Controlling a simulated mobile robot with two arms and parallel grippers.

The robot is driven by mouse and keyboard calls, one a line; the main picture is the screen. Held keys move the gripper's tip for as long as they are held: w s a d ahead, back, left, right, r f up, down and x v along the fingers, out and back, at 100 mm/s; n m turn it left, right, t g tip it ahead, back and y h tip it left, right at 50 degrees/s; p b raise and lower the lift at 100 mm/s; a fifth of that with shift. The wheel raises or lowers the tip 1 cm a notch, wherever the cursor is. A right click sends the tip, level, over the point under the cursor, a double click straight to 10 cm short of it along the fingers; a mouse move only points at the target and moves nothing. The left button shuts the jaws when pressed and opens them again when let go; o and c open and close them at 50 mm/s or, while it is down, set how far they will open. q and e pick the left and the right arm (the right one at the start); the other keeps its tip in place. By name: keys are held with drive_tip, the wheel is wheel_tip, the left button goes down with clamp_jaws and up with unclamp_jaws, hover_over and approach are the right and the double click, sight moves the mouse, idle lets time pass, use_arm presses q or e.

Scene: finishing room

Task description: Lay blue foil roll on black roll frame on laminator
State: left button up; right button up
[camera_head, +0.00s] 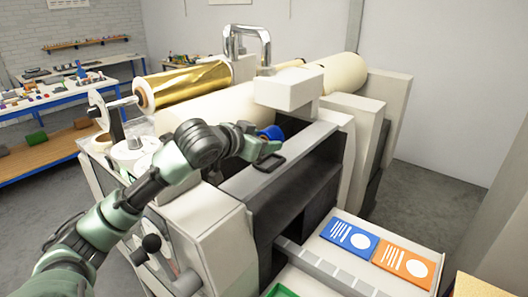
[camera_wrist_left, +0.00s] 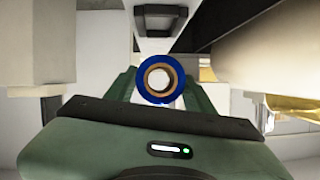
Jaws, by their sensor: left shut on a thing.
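The blue foil roll (camera_head: 270,132) is held in my left gripper (camera_head: 262,145) above the laminator (camera_head: 225,215). In the left wrist view the roll (camera_wrist_left: 147,92) shows end-on, with a brown core and a pale centre, between the green fingers of my left gripper (camera_wrist_left: 160,95). The black roll frame (camera_head: 271,163) is on the laminator's top, just below and to the right of the gripper. It also shows in the left wrist view (camera_wrist_left: 160,33), beyond the roll and apart from it in the picture. My right gripper is in neither view.
A gold foil roll (camera_head: 185,84) and a large cream roll (camera_head: 215,108) lie on the machine behind my arm. A pale block (camera_head: 288,92) sticks out close above the held roll. Blue and orange printed cards (camera_head: 348,238) lie on the front tray.

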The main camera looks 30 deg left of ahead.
use_arm(q)
wheel_tip(320, 180, down, 4)
drive_tip(key=shift+r+p, duration=0.15)
drive_tip(key=shift+p, duration=0.2)
drive_tip(key=shift+f, duration=0.2)
drive_tip(key=shift+f, duration=0.15)
drive_tip(key=o, duration=1.4)
